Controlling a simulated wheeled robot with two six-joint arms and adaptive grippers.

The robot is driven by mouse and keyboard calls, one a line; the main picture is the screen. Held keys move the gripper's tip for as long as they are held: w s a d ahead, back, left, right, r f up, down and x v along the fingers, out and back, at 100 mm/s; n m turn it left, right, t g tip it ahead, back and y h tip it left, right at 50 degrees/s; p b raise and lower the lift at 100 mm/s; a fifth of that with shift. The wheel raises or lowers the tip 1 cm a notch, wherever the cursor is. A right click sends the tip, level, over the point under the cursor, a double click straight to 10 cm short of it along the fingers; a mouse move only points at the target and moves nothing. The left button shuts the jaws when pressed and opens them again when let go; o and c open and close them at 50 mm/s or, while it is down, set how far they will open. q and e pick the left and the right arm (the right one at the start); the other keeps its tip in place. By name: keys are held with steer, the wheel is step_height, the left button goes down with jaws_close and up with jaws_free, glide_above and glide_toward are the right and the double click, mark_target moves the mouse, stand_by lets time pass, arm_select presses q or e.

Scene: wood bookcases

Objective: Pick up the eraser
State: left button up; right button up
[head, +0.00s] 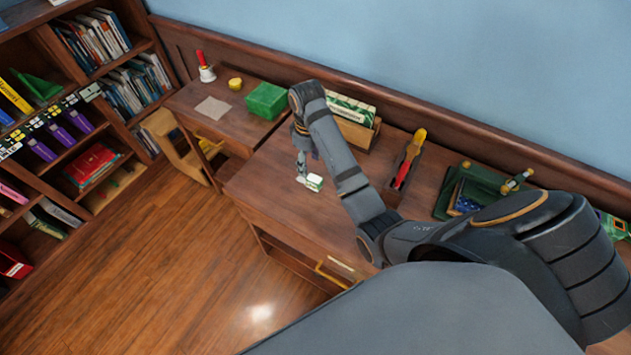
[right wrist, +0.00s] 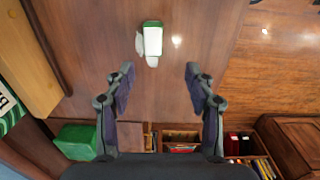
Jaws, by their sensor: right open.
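The eraser (head: 314,182), a small white block with green on it, lies on the wooden desk (head: 262,190) near its left front part. In the right wrist view the eraser (right wrist: 153,40) lies beyond the fingertips, roughly in line with the gap between them. A small white piece touches or overlaps its left side there; I cannot tell what it is. My right gripper (right wrist: 158,72) is open and empty, its fingers spread wide on either side. In the head view my right gripper (head: 301,165) points down just beside the eraser. My left gripper is not in view.
A green box (head: 266,101), a yellow pot (head: 235,84) and a red-handled bell (head: 205,68) stand on the lower side desk. A wooden organizer (head: 355,130), a red-and-yellow tool (head: 410,157) and a green tray (head: 447,203) stand along the desk. The desktop around the eraser is clear.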

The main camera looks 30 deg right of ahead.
steer(key=b, duration=0.3)
glide_above(312, 177)
steer(key=f, duration=0.4)
steer(key=shift+s+a+f, duration=0.1)
steer(key=shift+s+a, duration=0.05)
steer(key=shift+a, duration=0.15)
steer(key=shift+d+f, duration=0.15)
steer(key=shift+f, duration=0.3)
steer(key=f, duration=0.4)
steer(key=shift+w+d+f, duration=0.2)
steer(key=shift+f, duration=0.1)
steer(key=c, duration=0.4)
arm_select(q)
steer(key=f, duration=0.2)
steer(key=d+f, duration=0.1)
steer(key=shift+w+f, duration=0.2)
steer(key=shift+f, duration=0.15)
arm_select(e)
jaws_close()
arm_select(q)
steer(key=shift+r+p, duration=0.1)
steer(key=shift+p, duration=0.2)
arm_select(e)
steer(key=shift+r, duration=0.15)
